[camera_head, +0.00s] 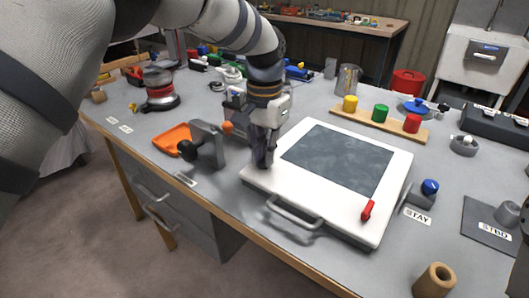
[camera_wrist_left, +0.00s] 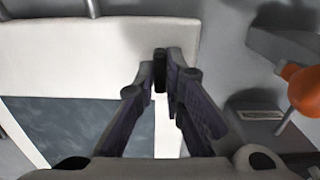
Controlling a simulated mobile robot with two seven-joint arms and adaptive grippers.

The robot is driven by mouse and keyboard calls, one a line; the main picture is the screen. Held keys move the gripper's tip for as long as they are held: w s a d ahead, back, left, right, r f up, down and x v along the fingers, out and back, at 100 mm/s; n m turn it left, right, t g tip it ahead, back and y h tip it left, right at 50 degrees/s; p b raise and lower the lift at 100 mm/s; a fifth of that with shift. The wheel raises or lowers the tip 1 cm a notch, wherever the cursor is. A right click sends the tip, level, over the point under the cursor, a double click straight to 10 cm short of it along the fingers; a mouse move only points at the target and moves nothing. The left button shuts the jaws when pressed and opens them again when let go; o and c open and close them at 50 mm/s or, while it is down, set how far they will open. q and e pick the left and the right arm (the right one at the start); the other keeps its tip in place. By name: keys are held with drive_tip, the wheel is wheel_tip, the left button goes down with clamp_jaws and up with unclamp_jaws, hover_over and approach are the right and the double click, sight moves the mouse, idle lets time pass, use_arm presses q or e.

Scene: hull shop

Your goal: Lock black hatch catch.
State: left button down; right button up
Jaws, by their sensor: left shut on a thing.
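The white hatch (camera_head: 345,217) with a dark window (camera_head: 338,158) lies flat on the grey bench, its metal handle (camera_head: 294,217) at the front edge. The black catch (camera_wrist_left: 160,76) shows as a small dark piece between the fingertips in the left wrist view, at the hatch's edge. My left gripper (camera_head: 264,163) reaches down at the hatch's left front corner and is shut on the black catch. Its fingers hide the catch in the head view, so its exact turn is unclear. A red catch (camera_head: 367,210) sits at the right front corner. My right gripper is not seen.
Left of my gripper stand a grey clamp-like block (camera_head: 207,145) with an orange knob and an orange tray (camera_head: 172,139). Behind the hatch is a wooden board (camera_head: 394,128) with coloured cylinders. A blue-knobbed block (camera_head: 424,194) stands close to its right.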

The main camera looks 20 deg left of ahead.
use_arm(q)
drive_tip(key=shift+m, duration=0.3)
drive_tip(key=c, duration=1.7)
unclamp_jaws()
wheel_tip(320, 180, up, 12)
drive_tip(key=shift+r, duration=0.1)
